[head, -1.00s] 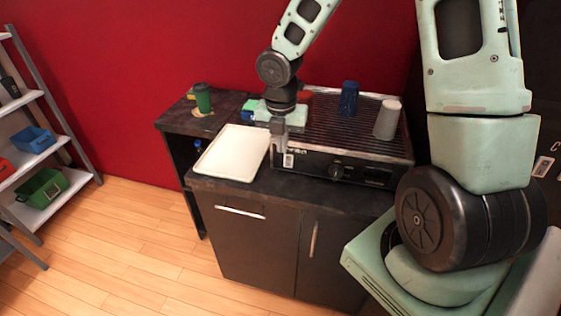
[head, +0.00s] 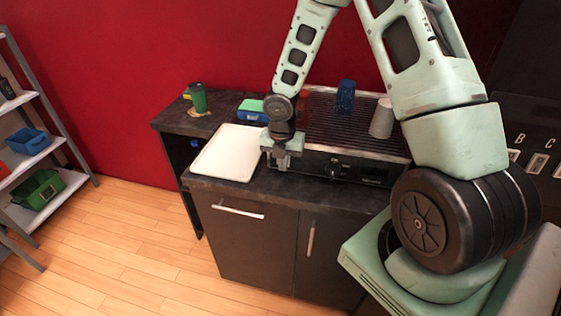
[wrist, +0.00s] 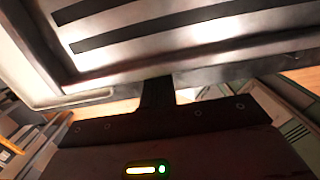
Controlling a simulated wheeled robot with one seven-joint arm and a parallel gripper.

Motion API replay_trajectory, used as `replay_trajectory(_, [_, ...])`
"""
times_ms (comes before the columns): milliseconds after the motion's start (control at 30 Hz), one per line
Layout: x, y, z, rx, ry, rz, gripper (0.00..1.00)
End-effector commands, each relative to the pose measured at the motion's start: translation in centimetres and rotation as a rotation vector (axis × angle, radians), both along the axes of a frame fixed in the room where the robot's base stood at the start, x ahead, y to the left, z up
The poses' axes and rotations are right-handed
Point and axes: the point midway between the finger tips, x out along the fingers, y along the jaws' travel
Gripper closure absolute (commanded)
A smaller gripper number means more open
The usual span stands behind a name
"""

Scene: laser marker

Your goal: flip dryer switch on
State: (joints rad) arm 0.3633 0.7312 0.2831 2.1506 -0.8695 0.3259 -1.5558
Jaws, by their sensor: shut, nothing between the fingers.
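The dryer (head: 350,130) is a black box with a ribbed metal top, standing on the dark cabinet. Its front panel (head: 335,168) shows a dark knob and a small display. My gripper (head: 282,164) is shut and empty at the left end of the front panel, pointing down. It covers that end of the panel, and I cannot make out the switch or its position. I cannot tell whether the gripper touches the dryer. In the wrist view the shut fingers (wrist: 157,95) show dark below a slotted metal surface (wrist: 180,40).
A white tray (head: 226,155) lies just left of my gripper. A blue cup (head: 345,97) and a pale cup (head: 381,119) stand on the dryer top. A green cup (head: 199,98) and a blue-green sponge (head: 250,109) are behind the tray. A shelf rack (head: 58,105) stands far left.

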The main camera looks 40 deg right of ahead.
Motion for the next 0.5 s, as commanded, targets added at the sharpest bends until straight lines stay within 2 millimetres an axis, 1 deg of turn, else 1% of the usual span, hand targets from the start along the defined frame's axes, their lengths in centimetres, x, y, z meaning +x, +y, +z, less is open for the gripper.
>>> replay_trajectory(133, [0.30, -0.42, -0.05, -0.001, -0.001, -0.001, 1.00])
replay_trajectory(500, [0.35, -0.43, -0.35, -0.010, -0.006, 0.002, 1.00])
